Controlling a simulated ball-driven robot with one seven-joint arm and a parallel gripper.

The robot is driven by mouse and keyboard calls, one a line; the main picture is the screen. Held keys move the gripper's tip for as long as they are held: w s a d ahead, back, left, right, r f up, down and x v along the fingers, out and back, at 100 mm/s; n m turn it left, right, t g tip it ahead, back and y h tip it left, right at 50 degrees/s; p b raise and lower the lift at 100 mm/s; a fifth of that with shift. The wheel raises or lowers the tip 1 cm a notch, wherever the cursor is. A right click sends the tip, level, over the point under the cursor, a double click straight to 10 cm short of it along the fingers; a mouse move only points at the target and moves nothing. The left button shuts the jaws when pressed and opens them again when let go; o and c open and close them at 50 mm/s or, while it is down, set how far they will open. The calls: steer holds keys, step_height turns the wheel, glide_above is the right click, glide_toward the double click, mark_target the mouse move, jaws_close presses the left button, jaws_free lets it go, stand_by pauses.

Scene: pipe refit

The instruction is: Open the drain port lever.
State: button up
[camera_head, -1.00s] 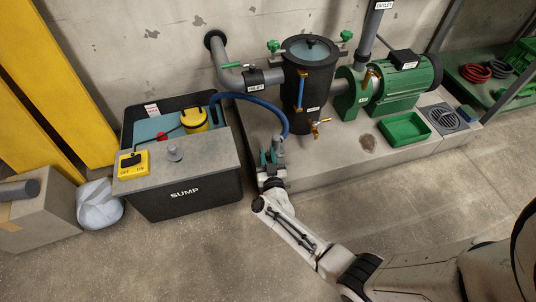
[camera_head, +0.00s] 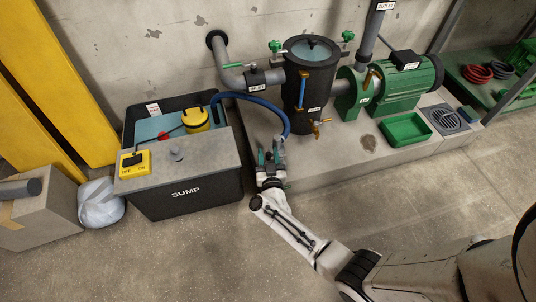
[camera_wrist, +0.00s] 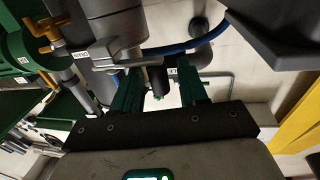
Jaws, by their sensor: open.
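A brass valve with an orange-yellow lever (camera_head: 318,128) sits low on the front of the black strainer vessel (camera_head: 310,85); I take it as the drain port. Its exact lever angle is too small to tell. My gripper (camera_head: 270,158) is below and left of this valve, apart from it, near the plinth's front left corner. In the wrist view my gripper (camera_wrist: 157,88) has its two green fingers spread apart, with a dark grey pipe part behind the gap. Brass parts (camera_wrist: 42,32) show at upper left there; I cannot tell which valve they belong to.
A blue hose (camera_head: 262,100) runs from the black sump box (camera_head: 190,192) to beside my gripper. A green pump (camera_head: 400,82) and green tray (camera_head: 405,129) stand to the right on the concrete plinth (camera_head: 350,165).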

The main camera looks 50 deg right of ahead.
steer(key=p+v, duration=0.3)
steer(key=v, duration=0.7)
steer(key=shift+s+a, duration=0.15)
steer(key=shift+s, duration=0.05)
steer(key=w+a+r+n+t+y, duration=0.35)
steer(key=w+a+n+y, duration=0.2)
steer(key=a+y, duration=0.45)
steer(key=s+a+r+n+g+y, duration=0.2)
steer(key=s+a+n+g+y, duration=0.15)
steer(key=a+g+y, duration=0.2)
steer(key=s+d+r+g+h, duration=0.1)
steer(key=s+d+r+g, duration=0.15)
steer(key=s, duration=0.45)
steer(key=s+d+r+g+h, duration=0.1)
steer(key=s+d+r+g, duration=0.2)
steer(key=s, duration=0.4)
steer(key=s+d+r+g+h, duration=0.1)
steer(key=s+d+g, duration=0.1)
steer(key=s+g, duration=0.35)
step_height(320, 180, up, 33)
steer(key=s+t+p, duration=0.1)
steer(key=p, duration=3.2)
steer(key=shift+s+m, duration=0.3)
